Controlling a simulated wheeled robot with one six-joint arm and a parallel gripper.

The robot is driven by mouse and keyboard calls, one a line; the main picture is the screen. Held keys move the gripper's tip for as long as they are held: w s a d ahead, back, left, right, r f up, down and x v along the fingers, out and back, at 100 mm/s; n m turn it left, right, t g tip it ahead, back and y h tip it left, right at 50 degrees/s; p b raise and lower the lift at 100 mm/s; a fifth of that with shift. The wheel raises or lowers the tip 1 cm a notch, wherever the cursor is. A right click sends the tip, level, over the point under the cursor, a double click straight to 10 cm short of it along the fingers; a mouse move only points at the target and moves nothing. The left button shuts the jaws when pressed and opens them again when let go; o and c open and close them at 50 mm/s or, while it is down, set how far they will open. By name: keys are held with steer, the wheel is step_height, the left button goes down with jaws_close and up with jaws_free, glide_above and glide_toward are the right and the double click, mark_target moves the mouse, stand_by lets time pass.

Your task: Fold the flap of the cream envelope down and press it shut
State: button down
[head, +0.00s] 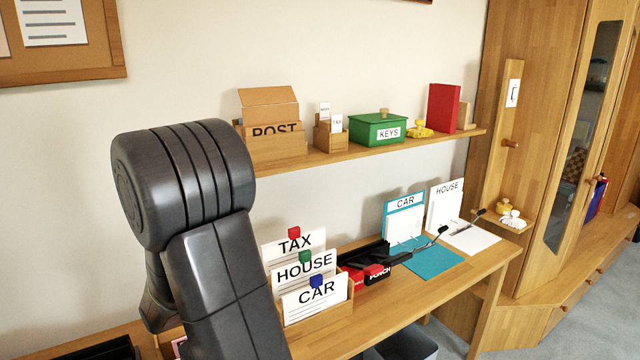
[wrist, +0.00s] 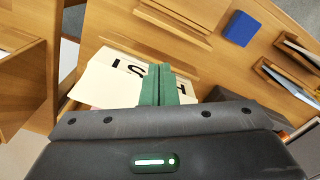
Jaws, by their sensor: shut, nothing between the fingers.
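A cream flat piece with large dark letters (wrist: 105,78), which looks like the cream envelope, lies on the wood in the wrist view. Part of it is hidden under my gripper, and I cannot tell how its flap stands. My gripper (wrist: 160,68) shows two green fingers shut together, over or against the lettered piece; whether they touch it is unclear. In the head view my dark arm fills the left middle, and neither the gripper nor the envelope can be seen.
The wrist view shows a blue block (wrist: 240,28) and a wooden holder with papers (wrist: 290,85). The head view shows a card box (head: 318,314), a red-and-black punch (head: 368,277), a teal sheet (head: 425,258) and a shelf (head: 375,148) above the desk.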

step_height(320, 180, up, 9)
steer(key=p, duration=0.6)
steer(key=shift+f, duration=0.1)
stand_by(0.4)
step_height(320, 180, down, 9)
steer(key=b, duration=0.6)
stand_by(0.3)
